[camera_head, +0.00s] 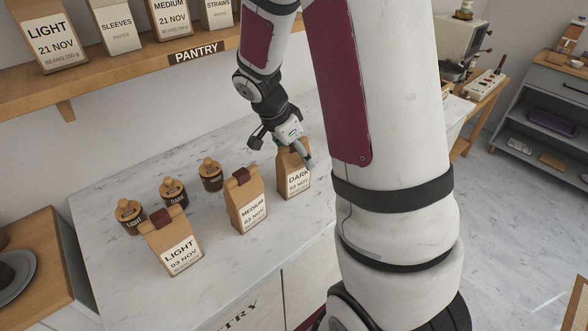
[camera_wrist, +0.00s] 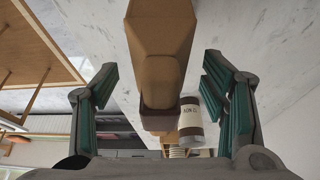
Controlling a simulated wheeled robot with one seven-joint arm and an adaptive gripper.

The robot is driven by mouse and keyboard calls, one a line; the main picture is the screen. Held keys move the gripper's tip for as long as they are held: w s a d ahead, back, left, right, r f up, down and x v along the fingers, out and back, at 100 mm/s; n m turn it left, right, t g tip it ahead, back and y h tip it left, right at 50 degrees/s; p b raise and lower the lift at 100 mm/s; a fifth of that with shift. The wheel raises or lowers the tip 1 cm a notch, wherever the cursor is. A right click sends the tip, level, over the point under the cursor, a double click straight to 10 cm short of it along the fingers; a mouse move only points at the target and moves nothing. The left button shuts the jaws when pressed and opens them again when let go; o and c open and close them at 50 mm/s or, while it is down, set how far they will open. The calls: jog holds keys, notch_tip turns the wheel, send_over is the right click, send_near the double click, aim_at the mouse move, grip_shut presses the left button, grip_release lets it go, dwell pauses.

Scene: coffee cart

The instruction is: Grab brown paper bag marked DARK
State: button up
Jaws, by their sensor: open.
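The brown paper bag marked DARK, dated 03 NOV (camera_head: 293,182), stands upright on the marble counter, rightmost of three bags, partly behind my arm. My gripper (camera_head: 283,148) is at the top of this bag, open, with one finger to its left and one across its upper right. In the wrist view the brown bag (camera_wrist: 160,55) with its dark folded top lies between the spread fingers of my gripper (camera_wrist: 160,85).
Bags marked MEDIUM (camera_head: 248,205) and LIGHT (camera_head: 174,245) stand to the left on the counter (camera_head: 225,290). Several small jars (camera_head: 173,191) stand behind them. A PANTRY shelf (camera_head: 120,80) with more bags hangs above. A plate (camera_head: 15,280) lies at far left.

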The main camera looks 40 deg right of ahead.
grip_shut()
jog(key=shift+r, duration=0.15)
